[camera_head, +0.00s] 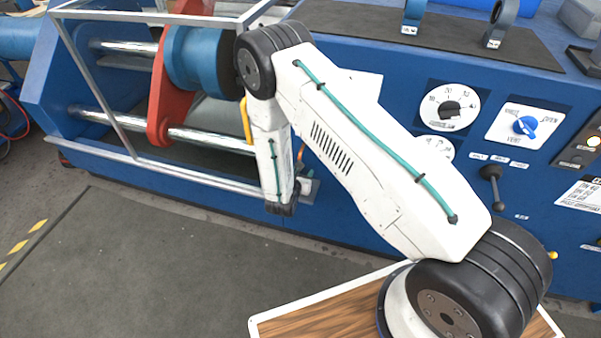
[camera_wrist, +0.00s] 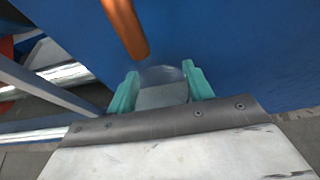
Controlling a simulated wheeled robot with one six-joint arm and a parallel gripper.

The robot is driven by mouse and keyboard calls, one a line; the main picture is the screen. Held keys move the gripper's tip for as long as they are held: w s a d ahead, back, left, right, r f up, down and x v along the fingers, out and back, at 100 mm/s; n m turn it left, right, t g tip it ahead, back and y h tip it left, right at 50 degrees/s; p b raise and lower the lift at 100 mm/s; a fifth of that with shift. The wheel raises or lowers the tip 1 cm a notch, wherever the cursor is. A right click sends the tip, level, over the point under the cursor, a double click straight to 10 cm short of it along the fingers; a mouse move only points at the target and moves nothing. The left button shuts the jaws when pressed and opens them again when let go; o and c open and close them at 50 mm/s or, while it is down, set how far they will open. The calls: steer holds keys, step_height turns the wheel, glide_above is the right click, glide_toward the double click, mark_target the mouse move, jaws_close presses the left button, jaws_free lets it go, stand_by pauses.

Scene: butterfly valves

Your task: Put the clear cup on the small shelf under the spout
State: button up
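The clear cup (camera_wrist: 162,76) shows faintly between the two teal fingers of my gripper (camera_wrist: 160,84) in the wrist view. The fingers are apart by about the cup's width and appear to touch its sides. The orange-brown spout (camera_wrist: 126,28) comes down from the top of the wrist view, its end just above and left of the cup. In the head view a bit of the spout (camera_head: 300,153) shows beside my arm, with a grey edge of the small shelf (camera_head: 309,187) below it. My arm hides the cup and fingertips there. I cannot tell whether the cup touches the shelf.
The blue machine panel (camera_head: 370,105) stands close behind my gripper. A metal frame bar (camera_head: 200,178) and the valve rig with a red lever (camera_head: 165,85) are to the left. A black-handled lever (camera_head: 491,174) sticks out at right. The grey floor (camera_head: 150,260) in front is clear.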

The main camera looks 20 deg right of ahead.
steer(key=o, duration=0.4)
